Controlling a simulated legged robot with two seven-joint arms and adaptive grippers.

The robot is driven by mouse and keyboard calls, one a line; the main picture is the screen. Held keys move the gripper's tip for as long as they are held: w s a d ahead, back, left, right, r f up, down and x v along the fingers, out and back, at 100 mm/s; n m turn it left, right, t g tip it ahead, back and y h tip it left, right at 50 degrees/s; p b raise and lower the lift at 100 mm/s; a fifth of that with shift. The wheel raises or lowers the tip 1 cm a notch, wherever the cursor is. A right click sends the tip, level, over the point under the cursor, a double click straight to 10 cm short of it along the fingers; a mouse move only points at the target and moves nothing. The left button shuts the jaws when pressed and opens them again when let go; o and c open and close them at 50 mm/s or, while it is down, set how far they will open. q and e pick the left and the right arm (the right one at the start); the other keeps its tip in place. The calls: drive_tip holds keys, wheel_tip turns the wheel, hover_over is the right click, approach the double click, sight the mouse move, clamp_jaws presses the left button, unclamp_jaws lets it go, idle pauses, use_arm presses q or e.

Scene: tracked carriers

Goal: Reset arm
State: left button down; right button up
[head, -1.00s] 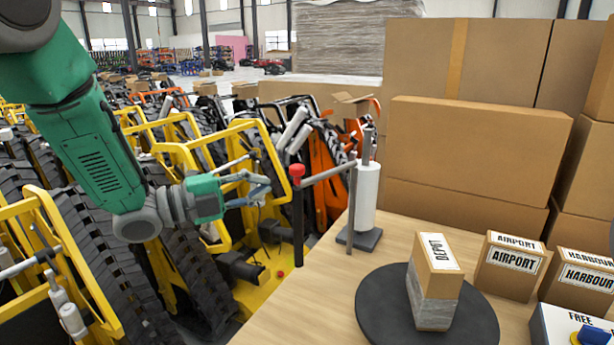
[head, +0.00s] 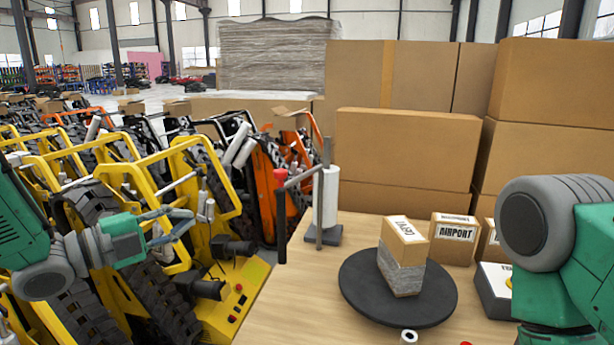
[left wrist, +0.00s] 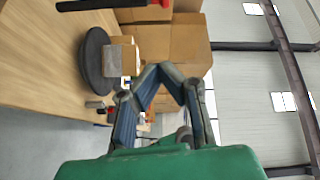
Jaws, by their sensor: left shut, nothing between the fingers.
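My left gripper (head: 172,230) is at the left of the head view, in front of the yellow tracked carriers (head: 215,265). It is empty and held in the air, left of the table and apart from it. In the left wrist view my left gripper's fingers (left wrist: 160,70) bend in toward each other, with nothing held between them. My right arm shows at the right edge of the head view, bent, and hides part of the table. My right gripper is out of the picture.
A wooden table (head: 305,290) bears a black turntable (head: 355,290) with the wrapped DEPOT box (head: 403,262), an AIRPORT box (head: 453,240) and a film roll on a stand (head: 326,200). Large cartons (head: 405,160) rise behind.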

use_arm(q)
drive_tip(key=s+a+f+n+g+y, duration=0.1)
drive_tip(key=s+f+n+y, duration=0.3)
drive_tip(key=f, duration=0.6)
drive_tip(key=s+a+f+n+g+y, duration=0.15)
drive_tip(key=s+f+n, duration=0.25)
drive_tip(key=f+n, duration=0.45)
drive_tip(key=s+a+f+n+g+y, duration=0.1)
drive_tip(key=s+f+n+g+y, duration=0.2)
drive_tip(key=f, duration=0.9)
drive_tip(key=s+a+f+n+g+y, duration=0.1)
drive_tip(key=s+f+n+g+y, duration=0.1)
drive_tip(key=s, duration=1)
drive_tip(key=s+f+n+g+y+b, duration=0.1)
drive_tip(key=s+f+n+g+y, duration=0.1)
drive_tip(key=s+f+n+g, duration=0.2)
drive_tip(key=s+f+n, duration=0.3)
drive_tip(key=s, duration=0.5)
drive_tip(key=shift+s+a+f+y, duration=0.3)
drive_tip(key=shift+a+f+y, duration=0.05)
drive_tip(key=shift+a+f, duration=0.05)
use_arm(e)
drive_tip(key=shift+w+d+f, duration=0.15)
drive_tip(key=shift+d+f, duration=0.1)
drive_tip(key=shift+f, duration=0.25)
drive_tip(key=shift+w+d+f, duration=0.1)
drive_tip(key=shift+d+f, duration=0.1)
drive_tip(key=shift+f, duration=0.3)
